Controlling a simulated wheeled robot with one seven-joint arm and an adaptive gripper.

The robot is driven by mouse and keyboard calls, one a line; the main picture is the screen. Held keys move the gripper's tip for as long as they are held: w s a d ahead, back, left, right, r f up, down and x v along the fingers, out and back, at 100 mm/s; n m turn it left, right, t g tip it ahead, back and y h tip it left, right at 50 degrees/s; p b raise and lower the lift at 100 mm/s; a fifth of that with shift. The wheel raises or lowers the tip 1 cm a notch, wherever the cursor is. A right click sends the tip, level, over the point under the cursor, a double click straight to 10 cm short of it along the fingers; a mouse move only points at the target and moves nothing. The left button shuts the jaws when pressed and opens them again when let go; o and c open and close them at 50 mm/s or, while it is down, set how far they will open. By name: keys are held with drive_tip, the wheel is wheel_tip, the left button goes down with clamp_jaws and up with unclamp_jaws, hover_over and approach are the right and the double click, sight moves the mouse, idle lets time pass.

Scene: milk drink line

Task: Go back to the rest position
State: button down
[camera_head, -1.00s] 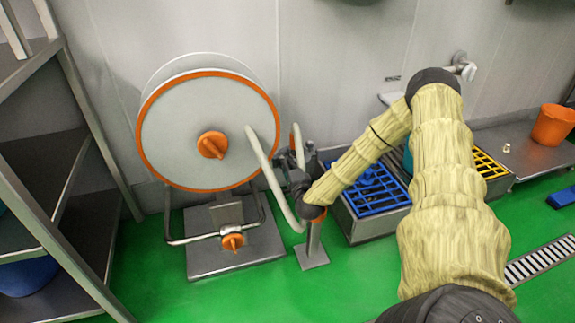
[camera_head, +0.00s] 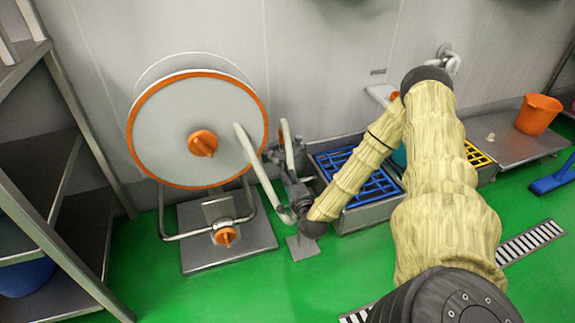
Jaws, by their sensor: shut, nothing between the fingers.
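My arm reaches out from the lower right, bends at a high elbow and comes down to a dark wrist in the middle of the camera_head view. My dark gripper (camera_head: 276,156) points up and away from that wrist, in front of the hose reel's right side. It is small and partly mixed with the pale hose, but it is shut and holds nothing. I cannot tell whether it touches the hose.
A hose reel (camera_head: 160,140) with an orange rim stands left of my gripper. A metal shelf (camera_head: 85,140) is at far left. Blue-grated (camera_head: 372,190) and yellow-grated (camera_head: 476,154) basins, an orange bucket (camera_head: 537,114) and a floor drain (camera_head: 530,241) are right. Green floor is clear in front.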

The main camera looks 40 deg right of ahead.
drive_tip(key=shift+s+a, duration=0.35)
drive_tip(key=shift+s, duration=0.1)
drive_tip(key=s+a+f+n+g+y, duration=0.2)
drive_tip(key=s+a+f+n+y, duration=0.15)
drive_tip(key=a, duration=0.45)
drive_tip(key=s+a+f+n+g+y, duration=0.25)
drive_tip(key=a+f+n, duration=0.25)
drive_tip(key=a, duration=0.4)
drive_tip(key=s+a+f+n+g+y, duration=0.25)
drive_tip(key=s+a+f+n, duration=0.2)
drive_tip(key=a, duration=0.35)
drive_tip(key=s+a+f+n+g+h, duration=0.1)
drive_tip(key=s+a+n+g, duration=0.15)
drive_tip(key=s, duration=0.55)
drive_tip(key=s+a+f+n+g, duration=0.1)
drive_tip(key=s+n+g, duration=0.3)
drive_tip(key=s, duration=0.4)
drive_tip(key=s+a+f+n+g+h, duration=0.1)
drive_tip(key=s+a+n+g, duration=0.15)
drive_tip(key=s, duration=0.45)
wheel_tip(320, 180, up, 36)
drive_tip(key=p, duration=3.6)
drive_tip(key=shift+s+d+f+g, duration=0.2)
drive_tip(key=shift+d+g, duration=0.1)
drive_tip(key=shift+d, duration=0.15)
